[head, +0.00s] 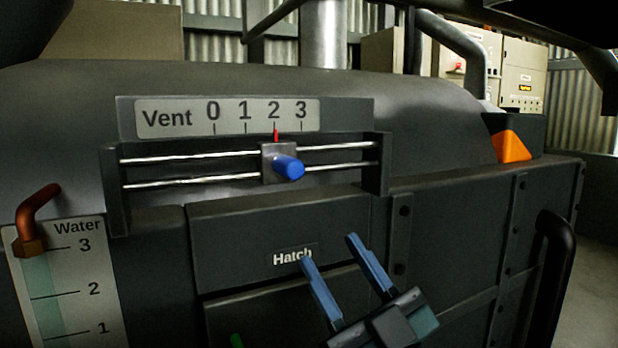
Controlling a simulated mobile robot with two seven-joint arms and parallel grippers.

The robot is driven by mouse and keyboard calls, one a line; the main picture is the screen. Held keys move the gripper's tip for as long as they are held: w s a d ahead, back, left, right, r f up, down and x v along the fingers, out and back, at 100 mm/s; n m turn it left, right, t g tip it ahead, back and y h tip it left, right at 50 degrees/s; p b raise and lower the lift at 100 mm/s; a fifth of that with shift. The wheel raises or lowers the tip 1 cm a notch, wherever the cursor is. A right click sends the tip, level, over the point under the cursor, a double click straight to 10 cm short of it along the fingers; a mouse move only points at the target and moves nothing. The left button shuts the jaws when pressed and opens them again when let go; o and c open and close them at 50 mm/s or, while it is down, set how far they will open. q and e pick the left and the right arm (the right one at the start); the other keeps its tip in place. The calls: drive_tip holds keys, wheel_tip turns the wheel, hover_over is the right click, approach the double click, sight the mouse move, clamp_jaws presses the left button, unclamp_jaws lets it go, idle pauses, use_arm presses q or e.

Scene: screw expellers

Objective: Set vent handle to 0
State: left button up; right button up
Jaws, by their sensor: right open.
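The vent handle is a blue knob (289,167) on a grey sliding block (268,176) that rides on two horizontal metal rods (190,157). Its red pointer (276,135) stands at the 2 mark on the vent scale (226,117), which reads 0 to 3 from left to right. My right gripper (335,252) is below and to the right of the knob, in front of the hatch panel. Its two blue fingers are spread apart with nothing between them, and it does not touch the handle. My left gripper is not in view.
The rods end in dark brackets (376,164) at both sides. A water gauge (78,285) with a copper pipe (35,215) stands at lower left. A hatch label (292,256) is behind the right fingers. An orange part (511,147) and a black bar handle (553,280) are at right.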

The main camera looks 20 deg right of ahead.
sight(296, 179)
drive_tip(key=shift+n+y, duration=0.3)
drive_tip(key=b+x, duration=0.1)
drive_tip(key=x, duration=0.7)
drive_tip(key=s+r+b+x, duration=0.1)
drive_tip(key=x, duration=0.3)
drive_tip(key=shift+w+d+r+b, duration=0.1)
drive_tip(key=shift+d+r+b, duration=0.1)
drive_tip(key=shift+b, duration=0.15)
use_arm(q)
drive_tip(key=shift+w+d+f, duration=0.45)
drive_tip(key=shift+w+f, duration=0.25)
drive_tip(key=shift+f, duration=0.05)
use_arm(e)
drive_tip(key=shift+w+a+r, duration=0.2)
drive_tip(key=shift+w+r, duration=0.15)
drive_tip(key=shift+w, duration=0.05)
drive_tip(key=shift+c, duration=0.5)
drive_tip(key=c, duration=0.7)
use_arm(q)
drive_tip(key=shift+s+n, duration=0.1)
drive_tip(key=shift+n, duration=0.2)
use_arm(e)
clamp_jaws()
